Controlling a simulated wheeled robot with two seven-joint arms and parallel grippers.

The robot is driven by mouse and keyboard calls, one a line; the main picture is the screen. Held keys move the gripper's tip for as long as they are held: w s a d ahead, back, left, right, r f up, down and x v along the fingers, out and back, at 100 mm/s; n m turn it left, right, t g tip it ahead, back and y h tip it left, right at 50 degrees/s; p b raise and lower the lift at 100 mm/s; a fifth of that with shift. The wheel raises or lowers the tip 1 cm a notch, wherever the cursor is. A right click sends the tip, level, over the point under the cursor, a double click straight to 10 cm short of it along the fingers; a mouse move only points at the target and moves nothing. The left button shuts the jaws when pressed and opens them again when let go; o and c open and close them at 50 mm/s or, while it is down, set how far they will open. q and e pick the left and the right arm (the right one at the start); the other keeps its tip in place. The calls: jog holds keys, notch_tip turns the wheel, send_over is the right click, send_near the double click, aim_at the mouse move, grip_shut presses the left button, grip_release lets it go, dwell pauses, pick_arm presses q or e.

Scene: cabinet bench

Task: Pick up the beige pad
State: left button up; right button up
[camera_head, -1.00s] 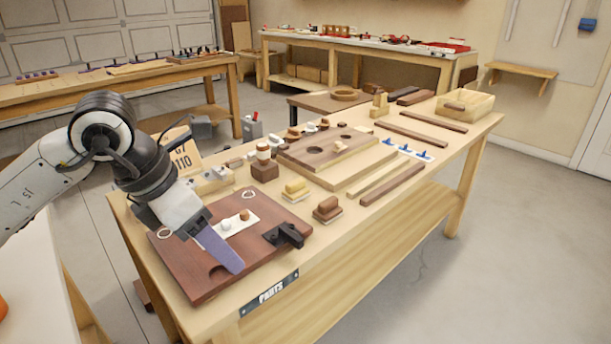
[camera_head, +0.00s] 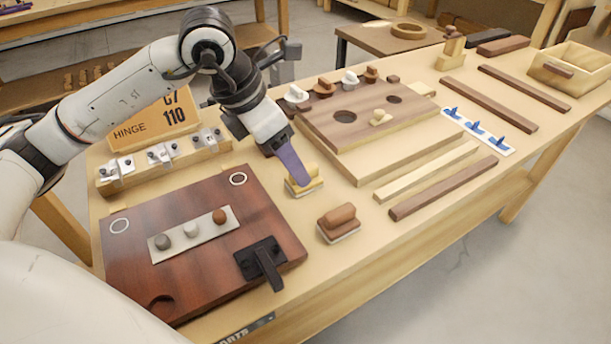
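The beige pad (camera_head: 315,179), a small light block with a rounded grip on a pale base, sits on the bench between the red-brown board and the light wooden board. My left gripper (camera_head: 299,181) points down at it, its purple finger overlapping the pad in this view. Only one finger shows clearly, so I cannot tell how wide the gripper is or whether it touches the pad. A similar brown pad (camera_head: 338,221) stands on the bench just to the front right. My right gripper is not in view.
The red-brown board (camera_head: 185,275) with a black latch (camera_head: 262,262) lies at front left. The light board with holes (camera_head: 360,130) lies behind the pads. A hinge block (camera_head: 165,165) and a box marked HINGE (camera_head: 155,122) stand at left. Wooden strips (camera_head: 443,188) lie at right.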

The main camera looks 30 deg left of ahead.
pick_arm(q)
jog(key=shift+w+d+x, duration=0.15)
jog(key=shift+x, duration=1.2)
jog(key=shift+w+d+x, duration=0.15)
jog(key=shift+x, duration=1.2)
jog(key=shift+r, duration=0.2)
jog(key=c, duration=1.1)
notch_tip(320, 180, up, 10)
jog(key=shift+p, duration=0.5)
jog(key=shift+c, duration=0.2)
jog(key=o, duration=0.5)
jog(key=shift+c, duration=0.2)
jog(key=c, duration=0.4)
